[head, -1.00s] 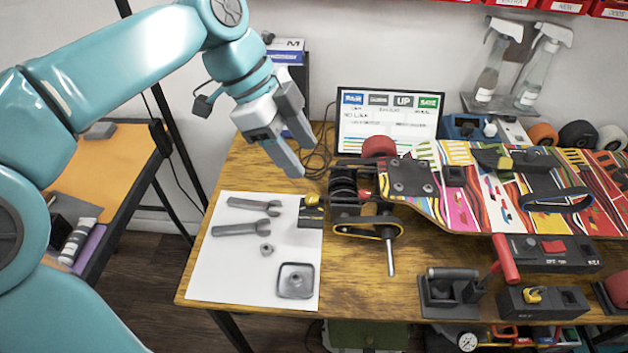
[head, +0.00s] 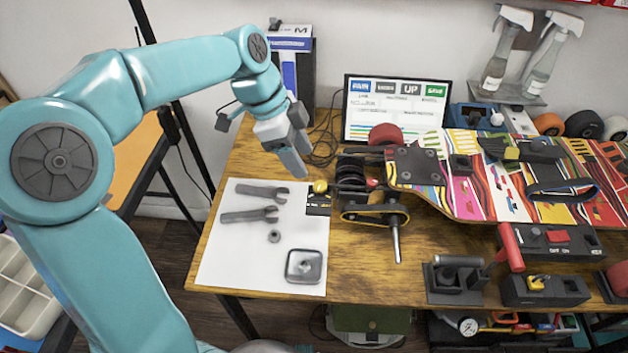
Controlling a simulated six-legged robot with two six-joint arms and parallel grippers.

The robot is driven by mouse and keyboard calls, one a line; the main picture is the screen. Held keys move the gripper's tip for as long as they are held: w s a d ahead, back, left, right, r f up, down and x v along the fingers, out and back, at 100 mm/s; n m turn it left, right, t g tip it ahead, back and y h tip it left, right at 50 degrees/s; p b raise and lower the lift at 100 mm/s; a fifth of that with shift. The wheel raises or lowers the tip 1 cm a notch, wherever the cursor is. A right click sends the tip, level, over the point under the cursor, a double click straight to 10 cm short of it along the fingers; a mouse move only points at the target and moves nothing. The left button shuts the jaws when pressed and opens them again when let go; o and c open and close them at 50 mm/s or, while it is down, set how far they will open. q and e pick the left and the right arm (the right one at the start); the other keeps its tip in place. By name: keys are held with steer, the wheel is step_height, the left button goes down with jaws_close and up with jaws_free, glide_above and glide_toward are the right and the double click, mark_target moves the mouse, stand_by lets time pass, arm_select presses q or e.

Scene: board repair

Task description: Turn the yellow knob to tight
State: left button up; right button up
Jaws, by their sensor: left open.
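A small yellow knob (head: 537,283) sits on a low black box (head: 562,291) at the front right of the bench. Its markings are too small to read. A second yellow, round-topped part (head: 320,187) shows on a small black-and-yellow block (head: 318,204) at the back right corner of the white sheet. My left gripper (head: 301,163) is open and empty, pointing down over the back left of the bench. It is above and slightly left of that second yellow part, apart from it, and far from the front-right knob. My right gripper is out of view.
The colourful skateboard deck (head: 470,195) with truck and wheels fills the bench's middle and right. Wrenches (head: 250,215) and a square dish (head: 304,266) lie on the white sheet (head: 225,262). A red-handled lever (head: 510,248) stands beside the front-right box. A screen (head: 397,110) stands behind.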

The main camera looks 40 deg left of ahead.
mark_target(318, 185)
arm_select(q)
steer(key=x, duration=0.7)
steer(key=shift+w+d+f+b, duration=0.1)
steer(key=shift+f+b, duration=0.1)
steer(key=shift+b, duration=0.2)
jaws_close()
